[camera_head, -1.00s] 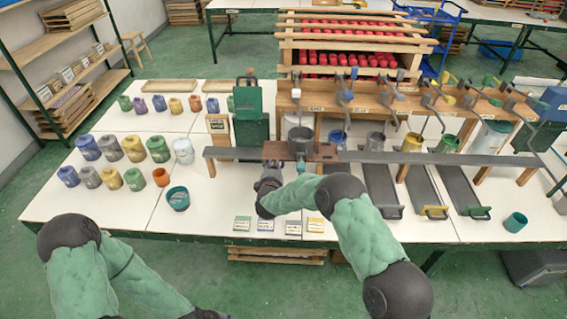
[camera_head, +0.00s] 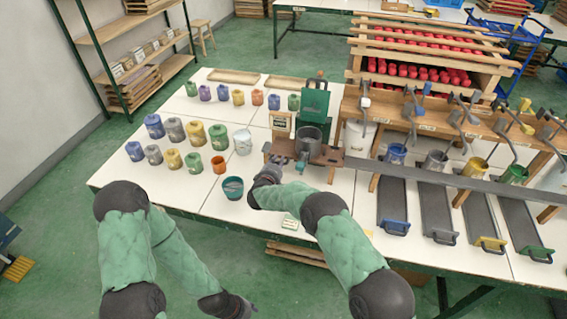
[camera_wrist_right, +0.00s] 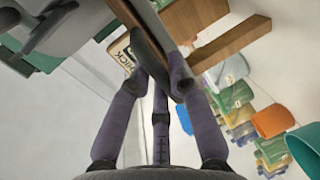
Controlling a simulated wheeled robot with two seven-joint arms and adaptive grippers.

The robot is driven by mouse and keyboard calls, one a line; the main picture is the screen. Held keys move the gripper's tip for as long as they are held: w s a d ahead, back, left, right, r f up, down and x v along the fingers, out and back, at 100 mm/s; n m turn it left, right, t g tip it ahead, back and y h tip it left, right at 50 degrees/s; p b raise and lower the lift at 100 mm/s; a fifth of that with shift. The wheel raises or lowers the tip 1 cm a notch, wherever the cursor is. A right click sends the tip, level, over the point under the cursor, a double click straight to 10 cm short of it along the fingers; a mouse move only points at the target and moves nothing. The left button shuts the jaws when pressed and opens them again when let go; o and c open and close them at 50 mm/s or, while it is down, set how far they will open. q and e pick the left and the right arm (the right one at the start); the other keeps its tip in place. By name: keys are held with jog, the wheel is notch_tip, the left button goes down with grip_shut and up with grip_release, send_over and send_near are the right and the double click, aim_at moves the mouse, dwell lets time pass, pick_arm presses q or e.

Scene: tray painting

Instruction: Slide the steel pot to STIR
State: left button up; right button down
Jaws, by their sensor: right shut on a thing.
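The steel pot (camera_head: 312,139) is a grey open cylinder standing upright on a brown wooden carriage (camera_head: 330,157). It sits in front of the dark green machine (camera_head: 315,101). No STIR label is readable. My right gripper (camera_head: 272,172) is at the carriage's near left end. In the right wrist view its fingers (camera_wrist_right: 160,78) are shut on a dark, board-like part by the carriage's brown edge; exactly which part is hard to tell. My left gripper (camera_head: 227,306) hangs low in front of the bench, at the bottom edge, too unclear to read.
A grey rail (camera_head: 420,177) runs right from the carriage, past several dark chutes (camera_head: 437,210) and hanging ladles. Several coloured jars (camera_head: 196,134) stand on the left of the white bench, with a teal bowl (camera_head: 233,188) near its front edge. A small sign (camera_head: 280,123) stands beside the green machine.

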jog(key=shift+a, duration=0.25)
jog(key=c, duration=1.1)
grip_release()
jog(key=shift+a, duration=0.1)
jog(key=shift+c, duration=0.2)
jog(key=shift+f, duration=0.1)
jog(key=v, duration=1.2)
